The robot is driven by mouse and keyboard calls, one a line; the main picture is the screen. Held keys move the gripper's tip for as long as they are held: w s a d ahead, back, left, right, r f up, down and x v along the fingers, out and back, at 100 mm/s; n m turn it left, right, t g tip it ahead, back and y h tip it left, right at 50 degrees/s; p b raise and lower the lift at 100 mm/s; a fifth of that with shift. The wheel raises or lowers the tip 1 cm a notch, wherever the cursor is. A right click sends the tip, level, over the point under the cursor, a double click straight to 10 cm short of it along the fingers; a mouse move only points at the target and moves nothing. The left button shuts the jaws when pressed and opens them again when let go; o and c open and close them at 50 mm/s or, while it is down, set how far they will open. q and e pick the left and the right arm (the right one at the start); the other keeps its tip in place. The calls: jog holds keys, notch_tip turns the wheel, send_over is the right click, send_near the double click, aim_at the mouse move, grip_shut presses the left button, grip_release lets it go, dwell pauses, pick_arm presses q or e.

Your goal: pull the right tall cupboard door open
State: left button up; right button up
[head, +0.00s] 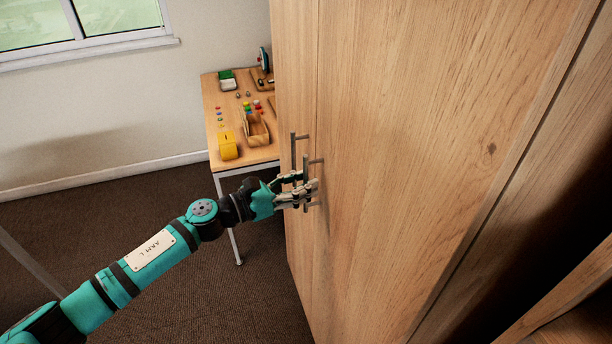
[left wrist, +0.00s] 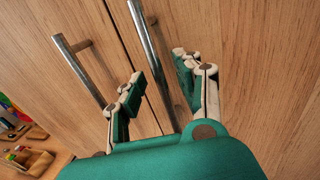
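The right tall cupboard door (head: 430,120) is a wide light-wood panel and looks shut, level with the narrower-looking left door (head: 296,60). Its upright metal bar handle (head: 307,172) is partly hidden by my left gripper (head: 300,190) in the head view. In the left wrist view, the right door's handle (left wrist: 146,38) runs between the two spread fingers of my left gripper (left wrist: 159,67). The fingers are open, one on each side of the bar, with gaps visible. The left door's handle (left wrist: 80,70) lies outside the fingers, to the left. My right gripper is not in view.
A wooden table (head: 212,100) stands behind and left of the cupboard, with a yellow box (head: 228,146), a wooden tray (head: 256,130) and small coloured pieces on it. The dark carpet (head: 200,285) in front of the cupboard's left side is clear.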

pick_arm(q)
jog(key=shift+w+d, duration=0.3)
jog(key=shift+d, duration=0.2)
grip_shut()
